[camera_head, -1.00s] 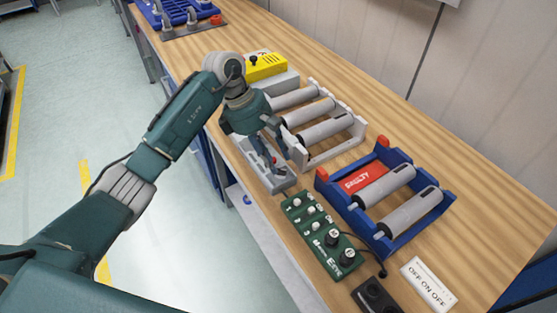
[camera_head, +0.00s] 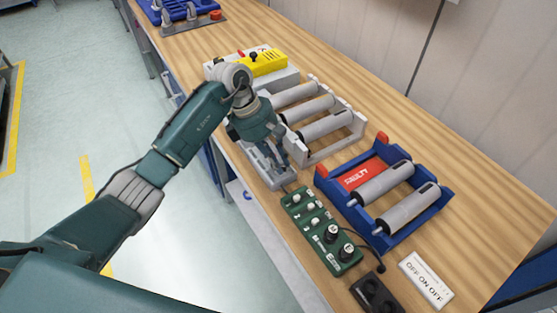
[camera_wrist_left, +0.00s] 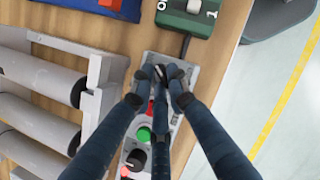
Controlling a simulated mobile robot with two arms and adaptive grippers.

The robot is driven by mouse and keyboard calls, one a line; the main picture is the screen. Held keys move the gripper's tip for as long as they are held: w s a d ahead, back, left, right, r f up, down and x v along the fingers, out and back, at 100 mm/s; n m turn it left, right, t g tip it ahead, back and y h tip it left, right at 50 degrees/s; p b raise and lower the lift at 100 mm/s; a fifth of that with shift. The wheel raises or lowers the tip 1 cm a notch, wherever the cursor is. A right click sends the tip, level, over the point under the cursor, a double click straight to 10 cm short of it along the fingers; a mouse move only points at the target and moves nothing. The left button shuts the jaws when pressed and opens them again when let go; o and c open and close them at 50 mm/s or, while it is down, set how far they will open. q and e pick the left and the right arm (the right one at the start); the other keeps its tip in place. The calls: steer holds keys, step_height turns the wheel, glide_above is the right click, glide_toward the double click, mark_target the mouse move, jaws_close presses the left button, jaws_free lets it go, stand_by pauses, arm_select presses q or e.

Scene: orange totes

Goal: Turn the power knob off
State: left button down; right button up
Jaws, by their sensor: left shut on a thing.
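A grey control box (camera_head: 281,184) lies along the front edge of the wooden table. In the left wrist view the same box (camera_wrist_left: 152,59) shows a green button (camera_wrist_left: 143,134), a black knob (camera_wrist_left: 136,158) and some red parts. My left gripper (camera_head: 279,163) points down over the box. In the wrist view its three dark fingers (camera_wrist_left: 166,76) close together at the box's cable end, on a small dark part that I take for the power knob. The fingers hide most of it, so its setting cannot be read. My right gripper is in neither view.
A green panel (camera_head: 320,230) with white and black knobs lies to the right. A blue tray (camera_head: 391,243) and a pale rack (camera_head: 347,142) hold grey rollers close by. A yellow box (camera_head: 264,62) stands behind. A white "OFF ON OFF" sign (camera_head: 427,280) lies lower right.

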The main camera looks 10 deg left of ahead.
arm_select(q)
steer(key=shift+s+a+f+n+t+b, duration=0.1)
steer(key=shift+n+t+b, duration=0.2)
steer(key=shift+n+b, duration=0.4)
steer(key=shift+a+f+n+t+b, duration=0.1)
steer(key=shift+n+t+b, duration=0.25)
steer(key=shift+n, duration=0.55)
steer(key=n+t+b, duration=0.1)
steer(key=n, duration=0.2)
steer(key=n+t+y+b, duration=0.1)
steer(key=n+b, duration=0.1)
steer(key=n, duration=0.1)
steer(key=shift+s+d+r, duration=0.1)
steer(key=shift+s, duration=0.1)
steer(key=n+y+b, duration=0.1)
steer(key=n, duration=0.1)
steer(key=n+t+b, duration=0.1)
steer(key=n+b, duration=0.1)
steer(key=shift+s+d+n+y, duration=0.1)
steer(key=shift+n+y, duration=0.3)
steer(key=shift+s+r+n+y+b, duration=0.15)
steer(key=shift+n+y+b, duration=0.65)
steer(key=shift+n+b, duration=0.95)
steer(key=shift+n+p, duration=0.3)
steer(key=shift+n, duration=0.05)
steer(key=c, duration=1.7)
jaws_free()
